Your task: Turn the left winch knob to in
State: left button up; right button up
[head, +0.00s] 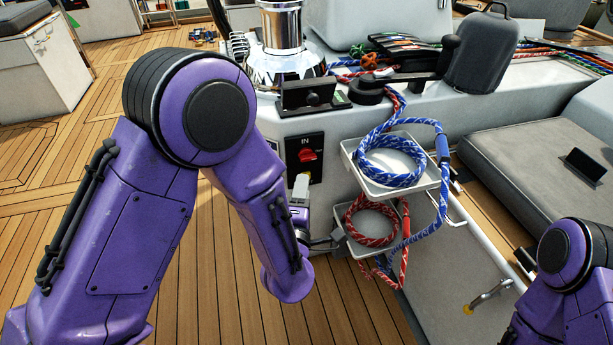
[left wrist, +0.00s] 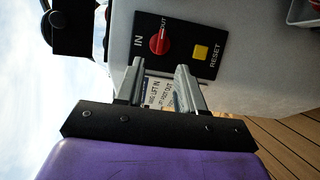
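The red winch knob (head: 307,155) sits on a black panel (head: 293,171) with an IN label, on the side of the white console. In the left wrist view the knob (left wrist: 159,43) lies between the labels IN and OUT; its exact setting is hard to tell. The fingertips appear short of the knob. My right gripper is out of view.
A yellow RESET button (left wrist: 201,52) is on the same panel. To the right hang a tray with blue rope (head: 392,165) and a lower one with red rope (head: 370,226). A chrome winch (head: 281,38) stands above. Wooden deck (head: 215,290) lies below.

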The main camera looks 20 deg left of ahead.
aim_at(307, 160)
pick_arm(q)
jog(key=x, duration=0.9)
jog(key=shift+b, duration=0.4)
jog(key=shift+s, duration=0.1)
jog(key=shift+c, duration=0.3)
grip_shut()
